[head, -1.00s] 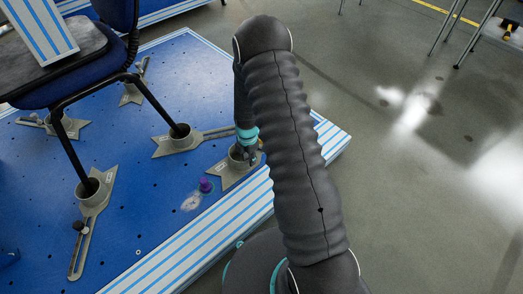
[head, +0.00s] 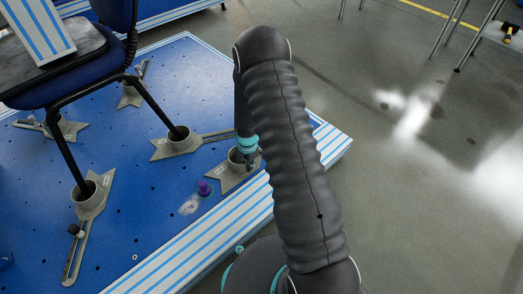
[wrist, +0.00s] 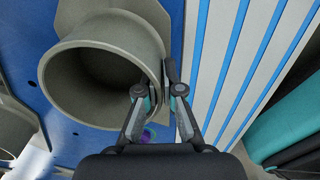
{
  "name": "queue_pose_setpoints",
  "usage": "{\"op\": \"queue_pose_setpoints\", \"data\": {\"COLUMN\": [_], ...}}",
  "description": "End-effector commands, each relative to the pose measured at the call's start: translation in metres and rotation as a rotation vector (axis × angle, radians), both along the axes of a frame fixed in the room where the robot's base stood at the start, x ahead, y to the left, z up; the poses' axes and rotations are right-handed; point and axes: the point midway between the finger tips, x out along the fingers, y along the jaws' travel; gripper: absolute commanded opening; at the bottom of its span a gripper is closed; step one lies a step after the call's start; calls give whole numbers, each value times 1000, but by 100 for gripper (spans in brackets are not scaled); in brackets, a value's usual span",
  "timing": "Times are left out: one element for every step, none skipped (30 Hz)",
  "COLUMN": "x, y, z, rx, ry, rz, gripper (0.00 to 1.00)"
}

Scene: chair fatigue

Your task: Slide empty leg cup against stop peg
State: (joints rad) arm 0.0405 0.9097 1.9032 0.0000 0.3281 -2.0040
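The empty leg cup (head: 225,177) is a grey ring on a flat pointed foot, near the platform's right edge. In the wrist view it is large and hollow (wrist: 85,85), with no leg in it. My gripper (wrist: 167,80) is at the cup's right wall in that view, its fingers close together with the wall between them. In the head view my arm hides the gripper and part of the cup. The purple stop peg (head: 204,187) stands on the blue platform, left of and nearer than the cup, apart from its foot. Part of the peg shows behind my left finger (wrist: 149,134).
A blue chair (head: 75,85) stands with its legs in other grey cups (head: 178,140), (head: 89,192) on the drilled blue platform (head: 120,225). A pale patch (head: 189,205) lies beside the peg. The platform's striped edge (head: 215,230) runs close by. Open floor lies right.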

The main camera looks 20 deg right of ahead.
Motion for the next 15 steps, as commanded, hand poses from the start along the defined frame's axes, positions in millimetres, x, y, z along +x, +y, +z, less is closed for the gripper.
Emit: {"op": "queue_pose_setpoints", "data": {"x": [0,-1,0,-1,-1,-1,-1,-1,-2,-2,-2,-3,-3,-4,-4], "y": [0,0,0,0,0,0,1,1,2,3,4,6,7,9,11], "z": [0,0,0,0,0,0,0,0,0,0,0,0,0,0,0], "rx": [0,0,0,0,1,1,1,1,0,0,0,0,1,1,1], "ry": [1,1,1,1,1,1,1,1,2,2,2,2,1,1,1], "rz": [0,0,0,0,0,0,0,0,0,1,1,2,3,3,3], "gripper": [0,0,0,0,0,0,0,0,0,0,0,0,0,0,0]}}
